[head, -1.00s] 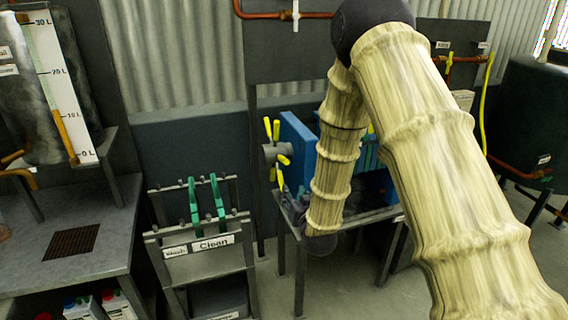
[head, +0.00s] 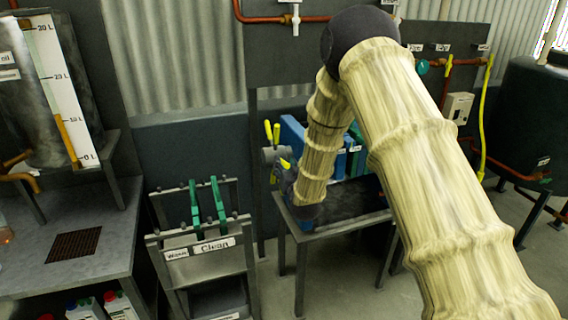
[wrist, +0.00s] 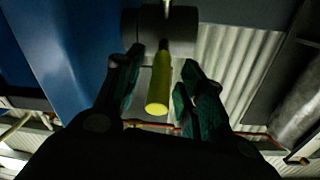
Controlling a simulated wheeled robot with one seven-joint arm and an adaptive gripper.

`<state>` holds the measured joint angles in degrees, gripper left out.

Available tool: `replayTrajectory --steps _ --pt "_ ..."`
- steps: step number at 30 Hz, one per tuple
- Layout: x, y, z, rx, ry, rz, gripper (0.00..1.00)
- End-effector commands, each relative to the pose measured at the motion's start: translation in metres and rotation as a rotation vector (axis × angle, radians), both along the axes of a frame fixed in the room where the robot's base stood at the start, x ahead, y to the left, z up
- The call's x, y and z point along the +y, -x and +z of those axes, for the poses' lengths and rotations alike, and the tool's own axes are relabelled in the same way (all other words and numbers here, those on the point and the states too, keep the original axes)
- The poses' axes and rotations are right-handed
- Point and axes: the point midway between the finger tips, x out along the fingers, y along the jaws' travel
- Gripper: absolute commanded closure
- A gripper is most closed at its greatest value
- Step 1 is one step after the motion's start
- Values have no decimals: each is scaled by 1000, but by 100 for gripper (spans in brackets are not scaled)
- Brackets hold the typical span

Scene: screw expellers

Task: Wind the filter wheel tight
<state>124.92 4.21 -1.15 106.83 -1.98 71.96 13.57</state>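The filter wheel has a grey hub (head: 271,155) with several yellow spokes (head: 277,132), at the left end of the blue filter press (head: 292,131). In the head view my forearm covers part of the press, and my gripper (head: 287,190) is a dark shape beside the lower part of the wheel, its fingers unclear. In the wrist view my gripper (wrist: 162,62) is open. One yellow spoke (wrist: 159,80) stands between its two fingers, with gaps on both sides. The grey hub (wrist: 160,30) is just beyond the fingertips.
The press stands on a dark metal table (head: 345,222). A rack (head: 200,236) with green plates and a "Clean" label stands left of it. A bench (head: 105,225) is at the far left. A dark tank (head: 520,120) and a yellow hose (head: 484,120) are at the right.

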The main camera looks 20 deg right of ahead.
Motion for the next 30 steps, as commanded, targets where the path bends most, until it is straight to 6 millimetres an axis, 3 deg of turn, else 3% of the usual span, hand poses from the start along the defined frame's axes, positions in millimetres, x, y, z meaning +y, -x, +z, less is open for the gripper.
replayTrajectory --steps 13,20,30 --pt "0 -9 0 0 0 0 61" --pt "0 -9 0 0 0 0 100" --pt "-4 -10 -2 -6 -1 -4 100"
